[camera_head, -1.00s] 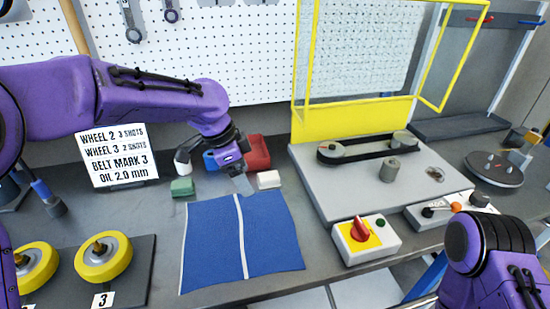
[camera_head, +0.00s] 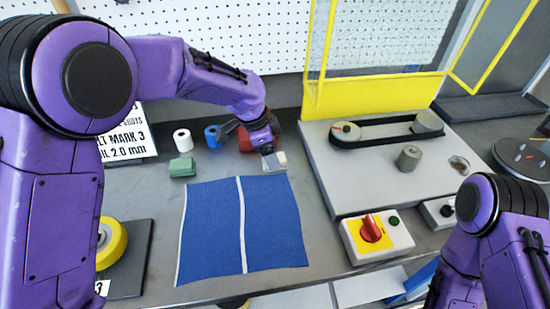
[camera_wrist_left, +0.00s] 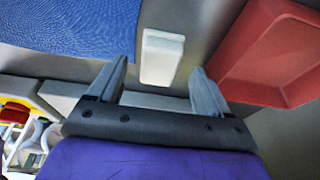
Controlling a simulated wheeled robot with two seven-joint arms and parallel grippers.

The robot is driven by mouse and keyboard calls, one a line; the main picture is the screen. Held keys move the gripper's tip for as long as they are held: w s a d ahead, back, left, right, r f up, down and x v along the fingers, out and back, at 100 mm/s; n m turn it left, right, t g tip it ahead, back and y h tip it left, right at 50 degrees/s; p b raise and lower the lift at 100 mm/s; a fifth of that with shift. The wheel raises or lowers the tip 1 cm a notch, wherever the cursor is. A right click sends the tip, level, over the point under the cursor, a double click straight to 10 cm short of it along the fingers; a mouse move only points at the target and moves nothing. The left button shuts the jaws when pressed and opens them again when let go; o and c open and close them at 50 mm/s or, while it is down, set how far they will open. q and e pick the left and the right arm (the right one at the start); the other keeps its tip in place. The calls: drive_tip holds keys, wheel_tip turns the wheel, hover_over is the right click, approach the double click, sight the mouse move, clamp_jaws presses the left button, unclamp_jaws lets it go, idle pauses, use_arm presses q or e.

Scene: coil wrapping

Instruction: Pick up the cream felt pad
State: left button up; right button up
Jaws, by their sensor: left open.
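The cream felt pad (camera_head: 282,157) is a small pale block on the grey bench, just beyond the blue cloth. In the left wrist view the pad (camera_wrist_left: 161,56) lies between and slightly ahead of the two fingertips. My left gripper (camera_head: 271,164) is open and close to the pad, partly hiding it in the head view. In the left wrist view the open gripper (camera_wrist_left: 160,69) shows a gap on both sides of the pad. Contact is not visible. My right arm shows at lower right, but its gripper is out of view.
A red tray (camera_wrist_left: 275,58) lies right beside the pad. A green block (camera_head: 182,168), a white roll (camera_head: 182,140) and a blue roll (camera_head: 213,136) stand to the left. The blue cloth (camera_head: 212,230) lies in front; the belt machine plate (camera_head: 345,185) is at right.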

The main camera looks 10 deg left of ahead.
use_arm(q)
drive_tip(key=shift+x, duration=0.9)
drive_tip(key=shift+s, duration=0.1)
drive_tip(key=c, duration=1.1)
drive_tip(key=r, duration=0.4)
drive_tip(key=shift+s+d, duration=0.1)
drive_tip(key=shift+d, duration=0.2)
drive_tip(key=s+d+r, duration=0.3)
drive_tip(key=s+d+r+b, duration=0.1)
drive_tip(key=s+d+r, duration=0.2)
drive_tip(key=s+d+r+b, duration=0.1)
drive_tip(key=s+d+r, duration=0.1)
drive_tip(key=d+r, duration=0.1)
drive_tip(key=shift+s+d, duration=0.4)
drive_tip(key=shift+d, duration=0.15)
